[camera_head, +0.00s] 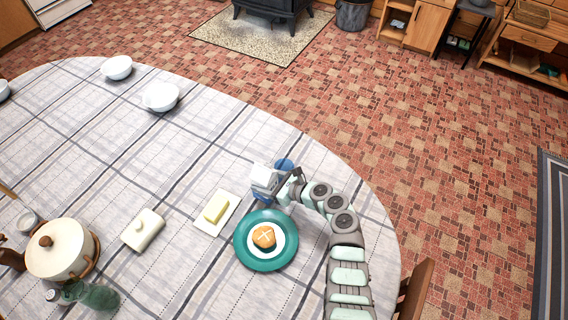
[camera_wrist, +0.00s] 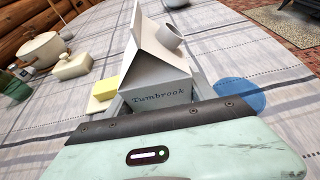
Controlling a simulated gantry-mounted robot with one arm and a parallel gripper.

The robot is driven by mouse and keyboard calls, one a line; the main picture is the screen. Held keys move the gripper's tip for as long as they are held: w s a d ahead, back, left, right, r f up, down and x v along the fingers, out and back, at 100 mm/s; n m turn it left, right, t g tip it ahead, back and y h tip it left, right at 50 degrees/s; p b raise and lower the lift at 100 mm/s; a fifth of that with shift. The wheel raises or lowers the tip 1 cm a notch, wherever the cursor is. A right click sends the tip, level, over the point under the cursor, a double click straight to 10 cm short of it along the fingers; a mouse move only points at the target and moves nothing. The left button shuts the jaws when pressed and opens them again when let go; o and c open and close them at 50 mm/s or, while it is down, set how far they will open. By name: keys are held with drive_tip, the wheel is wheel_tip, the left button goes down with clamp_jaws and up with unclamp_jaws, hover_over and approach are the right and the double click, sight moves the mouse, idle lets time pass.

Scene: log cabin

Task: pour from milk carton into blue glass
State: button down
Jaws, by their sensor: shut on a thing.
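The milk carton (camera_head: 264,179) is white with a blue lower part and stands roughly upright near the table's right side. In the wrist view, the carton (camera_wrist: 158,62) shows a gabled top, a round spout and the word "Tumbrook". My gripper (camera_head: 283,188) is shut on it from the right. I cannot tell whether its base touches the table. The blue glass (camera_head: 284,164) is just behind and right of the carton, partly hidden by the carton and gripper. In the wrist view, the glass (camera_wrist: 240,96) is right of the carton, partly hidden by my gripper.
A teal plate (camera_head: 245,262) with a bread roll (camera_head: 263,237) lies in front of the carton. A butter dish (camera_head: 211,222) is left of it, with its white lid (camera_head: 143,230) and a pot (camera_head: 58,250) farther left. The tablecloth behind the carton is clear up to the white bowls (camera_head: 160,97).

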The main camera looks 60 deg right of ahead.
sight(272, 174)
drive_tip(key=shift+s+d+f, duration=0.35)
drive_tip(key=shift+s, duration=0.05)
drive_tip(key=m+y+b, duration=0.1)
drive_tip(key=d+m+b, duration=0.1)
drive_tip(key=m, duration=0.1)
drive_tip(key=d+m+y+b, duration=0.1)
drive_tip(key=shift+s+d+r+m+t+y, duration=0.1)
drive_tip(key=shift+r+m+t+y, duration=0.2)
drive_tip(key=shift+r+t, duration=0.1)
drive_tip(key=shift+d+b, duration=0.2)
drive_tip(key=shift+b, duration=0.4)
drive_tip(key=m+y+b, duration=0.1)
drive_tip(key=r+m+y+b, duration=0.1)
drive_tip(key=m+b, duration=0.1)
drive_tip(key=shift+r+t, duration=0.1)
drive_tip(key=shift+t, duration=0.3)
